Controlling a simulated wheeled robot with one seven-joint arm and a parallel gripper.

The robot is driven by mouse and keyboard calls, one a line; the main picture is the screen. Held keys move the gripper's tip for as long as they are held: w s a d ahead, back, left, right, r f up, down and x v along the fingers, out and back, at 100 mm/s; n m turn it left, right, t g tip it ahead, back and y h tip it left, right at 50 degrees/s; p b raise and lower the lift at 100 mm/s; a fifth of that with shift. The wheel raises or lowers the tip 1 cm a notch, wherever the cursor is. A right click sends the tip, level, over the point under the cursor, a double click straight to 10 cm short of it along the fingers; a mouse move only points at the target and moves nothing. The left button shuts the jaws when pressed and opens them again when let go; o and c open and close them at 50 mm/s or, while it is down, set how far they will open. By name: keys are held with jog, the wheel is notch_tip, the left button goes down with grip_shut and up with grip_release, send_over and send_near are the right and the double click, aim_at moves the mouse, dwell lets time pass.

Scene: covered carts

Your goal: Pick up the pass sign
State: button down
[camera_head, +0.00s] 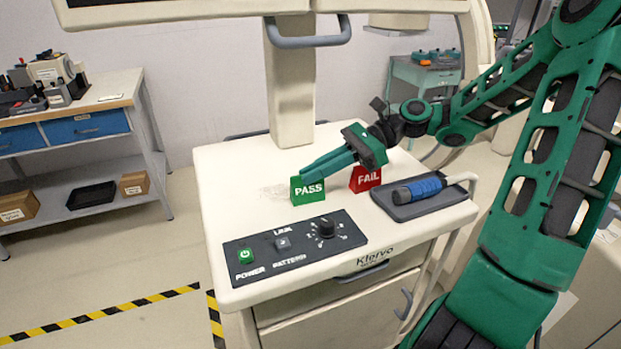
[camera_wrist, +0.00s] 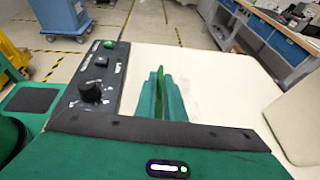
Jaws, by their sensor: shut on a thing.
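The green PASS sign (camera_head: 308,189) stands on the white cart top in the head view, behind the control panel. My gripper (camera_head: 312,172) reaches in from the right and its fingers are shut on the upper part of the sign. In the wrist view the sign (camera_wrist: 160,90) shows as a thin green edge between the two fingers (camera_wrist: 162,98). Whether the sign's base touches the cart top is hard to tell. The red FAIL sign (camera_head: 366,179) stands just to the right, below my wrist.
The control panel (camera_head: 294,246) with a green button and black knob lies at the cart's front left. A blue-handled tool (camera_head: 420,188) rests on a dark tray at the right. A pale column (camera_head: 291,90) rises behind the signs. The cart top (camera_head: 228,180) is clear at left.

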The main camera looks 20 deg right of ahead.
jog(key=shift+r, duration=0.65)
notch_tip(320, 180, up, 3)
jog(key=shift+f, duration=0.1)
jog(key=s+r, duration=0.6)
jog(key=s, duration=0.5)
jog(key=shift+s+r, duration=0.2)
jog(key=shift+r, duration=0.15)
